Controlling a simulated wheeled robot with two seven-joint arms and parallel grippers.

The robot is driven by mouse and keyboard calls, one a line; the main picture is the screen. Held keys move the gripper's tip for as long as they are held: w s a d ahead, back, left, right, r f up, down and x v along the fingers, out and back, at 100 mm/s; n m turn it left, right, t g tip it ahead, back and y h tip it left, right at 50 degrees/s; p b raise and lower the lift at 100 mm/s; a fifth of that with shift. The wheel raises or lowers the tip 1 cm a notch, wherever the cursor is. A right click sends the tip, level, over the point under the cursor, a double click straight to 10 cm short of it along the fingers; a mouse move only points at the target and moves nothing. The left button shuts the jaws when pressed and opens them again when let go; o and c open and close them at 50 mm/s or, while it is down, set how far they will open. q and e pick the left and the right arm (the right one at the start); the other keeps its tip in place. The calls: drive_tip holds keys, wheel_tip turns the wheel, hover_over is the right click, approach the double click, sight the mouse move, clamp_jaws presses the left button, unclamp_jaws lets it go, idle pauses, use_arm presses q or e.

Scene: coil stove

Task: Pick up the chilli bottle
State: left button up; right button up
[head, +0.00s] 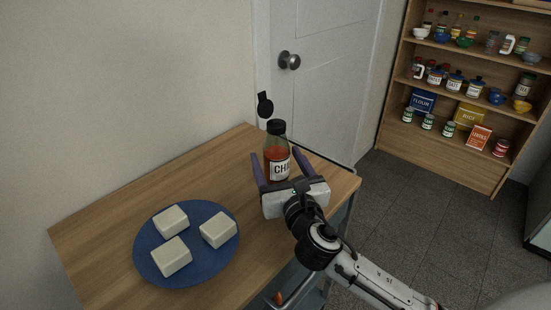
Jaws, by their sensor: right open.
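The chilli bottle (277,149) stands upright on the wooden counter near its back right corner. It has a dark cap, red contents and a white label with "CH" readable; its lower part is hidden behind my gripper. My right gripper (276,156) is open, with one purple finger on each side of the bottle. I cannot tell whether either finger touches it. My left gripper is not in view.
A blue plate (146,258) with three pale blocks sits on the counter (105,217) to the left. A closed white door (330,95) is behind. Shelves (455,155) with jars and boxes stand at the right.

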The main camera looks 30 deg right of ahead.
drive_tip(key=x, duration=0.5)
drive_tip(key=shift+w, duration=0.15)
drive_tip(key=shift+r, duration=0.1)
drive_tip(key=c, duration=1.4)
